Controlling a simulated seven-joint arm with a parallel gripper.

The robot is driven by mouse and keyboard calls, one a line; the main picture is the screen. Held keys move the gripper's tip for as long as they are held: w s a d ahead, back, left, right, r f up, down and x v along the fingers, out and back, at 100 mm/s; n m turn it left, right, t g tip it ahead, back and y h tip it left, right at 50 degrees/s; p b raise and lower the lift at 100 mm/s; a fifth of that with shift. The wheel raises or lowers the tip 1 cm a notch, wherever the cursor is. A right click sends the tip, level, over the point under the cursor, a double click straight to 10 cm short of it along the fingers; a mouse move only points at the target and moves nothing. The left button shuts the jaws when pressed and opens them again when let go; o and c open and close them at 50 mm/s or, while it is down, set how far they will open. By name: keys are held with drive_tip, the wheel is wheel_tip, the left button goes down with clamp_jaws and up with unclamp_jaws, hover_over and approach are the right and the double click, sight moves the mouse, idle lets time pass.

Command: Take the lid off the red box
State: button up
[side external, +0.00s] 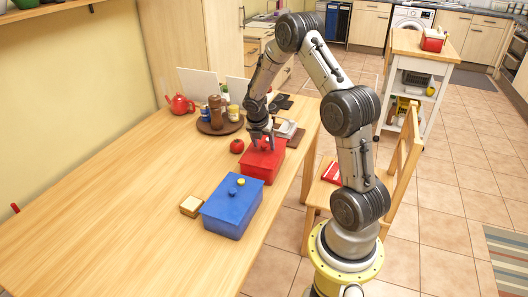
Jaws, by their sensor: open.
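The red box (257,176) stands on the wooden table near its right edge. Its red lid (264,157) is on top of it. My gripper (262,146) is open and points down over the lid, close to its middle. The lid's knob is partly hidden by my fingers, and I cannot tell whether they touch it.
A blue box (231,212) with a lid stands in front of the red box. A bread slice (191,206) and a tomato (237,146) lie to the left.

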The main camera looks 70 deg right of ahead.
clamp_jaws()
drive_tip(key=shift+r, duration=0.1)
idle(0.3)
